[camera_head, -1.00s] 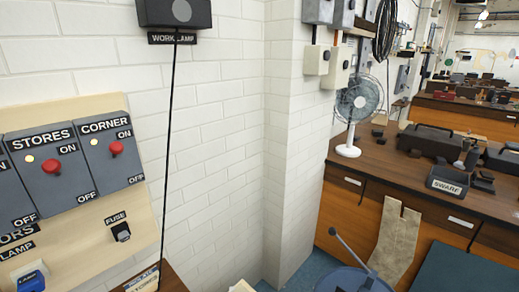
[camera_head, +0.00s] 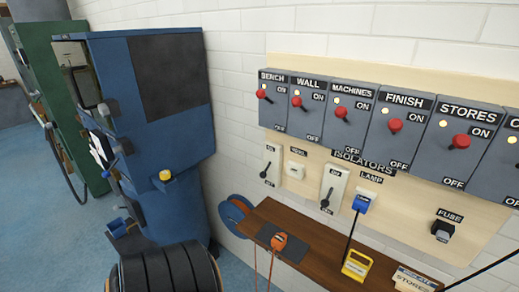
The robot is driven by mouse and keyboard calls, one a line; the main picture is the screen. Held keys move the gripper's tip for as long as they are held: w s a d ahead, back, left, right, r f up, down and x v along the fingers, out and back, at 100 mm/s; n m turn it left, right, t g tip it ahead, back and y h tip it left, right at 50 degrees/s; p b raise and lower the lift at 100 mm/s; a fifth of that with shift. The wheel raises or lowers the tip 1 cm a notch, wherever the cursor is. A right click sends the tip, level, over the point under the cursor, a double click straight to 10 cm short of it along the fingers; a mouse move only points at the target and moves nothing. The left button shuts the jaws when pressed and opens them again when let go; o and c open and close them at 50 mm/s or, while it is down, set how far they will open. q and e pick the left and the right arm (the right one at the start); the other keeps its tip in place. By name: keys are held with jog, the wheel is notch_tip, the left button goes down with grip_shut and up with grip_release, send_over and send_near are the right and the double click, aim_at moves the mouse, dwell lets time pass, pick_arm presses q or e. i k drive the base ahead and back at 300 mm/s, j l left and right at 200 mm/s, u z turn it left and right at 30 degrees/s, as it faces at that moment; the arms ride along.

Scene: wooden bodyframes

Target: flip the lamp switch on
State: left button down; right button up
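The lamp label (camera_head: 371,178) is on the cream switch board under the isolators lettering. A blue block (camera_head: 361,204) sits just below the label, and a thin dark line runs down from it towards a yellow item (camera_head: 356,265) on the shelf. I cannot tell whether the blue block is a switch or a lock over one, nor its on or off position.
Grey boxes with red levers line the board, including finish (camera_head: 396,126) and stores (camera_head: 459,142). A fuse holder (camera_head: 443,230) is at right. A wooden shelf (camera_head: 325,262) juts out below. A blue machine (camera_head: 150,130) stands left, with blue floor beside it.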

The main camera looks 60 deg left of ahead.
aim_at(324, 203)
jog(key=u, duration=1.2)
